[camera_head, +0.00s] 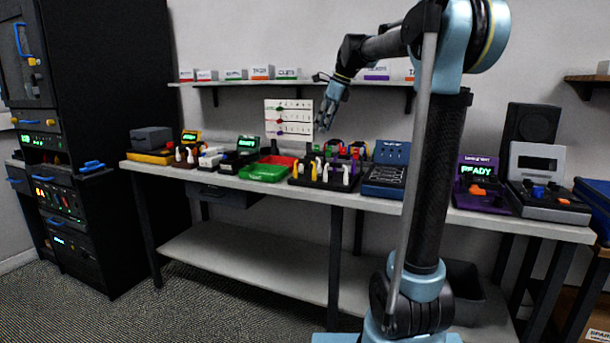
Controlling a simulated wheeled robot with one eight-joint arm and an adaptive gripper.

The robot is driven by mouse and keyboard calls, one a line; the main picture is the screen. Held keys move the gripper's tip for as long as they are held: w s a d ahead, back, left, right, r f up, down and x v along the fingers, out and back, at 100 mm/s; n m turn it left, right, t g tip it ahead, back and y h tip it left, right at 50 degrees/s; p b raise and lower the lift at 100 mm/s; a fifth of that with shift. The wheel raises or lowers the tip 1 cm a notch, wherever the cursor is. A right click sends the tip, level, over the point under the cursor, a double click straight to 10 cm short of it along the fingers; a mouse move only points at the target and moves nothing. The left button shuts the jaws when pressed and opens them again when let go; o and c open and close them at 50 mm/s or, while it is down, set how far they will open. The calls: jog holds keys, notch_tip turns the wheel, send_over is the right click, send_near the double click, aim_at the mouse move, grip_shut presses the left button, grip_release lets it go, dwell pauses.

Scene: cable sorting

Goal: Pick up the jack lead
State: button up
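My gripper (324,122) hangs in front of the back wall, above the middle of the workbench, with its fingers pointing down. It is small in view, and I cannot tell whether its fingers are open or shut. Below it, a dark rack (322,184) holds several upright plugs or leads with white, yellow, red and purple parts. I cannot tell which of them is the jack lead. The gripper appears above the rack and apart from it.
The workbench (378,200) also carries a green tray (265,173), a blue panel box (385,181), a purple unit reading READY (476,171) and a grey device (542,197). A shelf (230,84) with labelled boxes runs behind. A black cabinet (105,60) stands left.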

aim_at(305, 161)
jog(key=shift+m, duration=0.4)
jog(key=x, duration=0.5)
jog(key=w+x, duration=0.1)
jog(key=x, duration=1.1)
jog(key=shift+w+a+r, duration=0.1)
jog(key=shift+w+a, duration=0.1)
jog(key=shift+a, duration=0.25)
grip_shut()
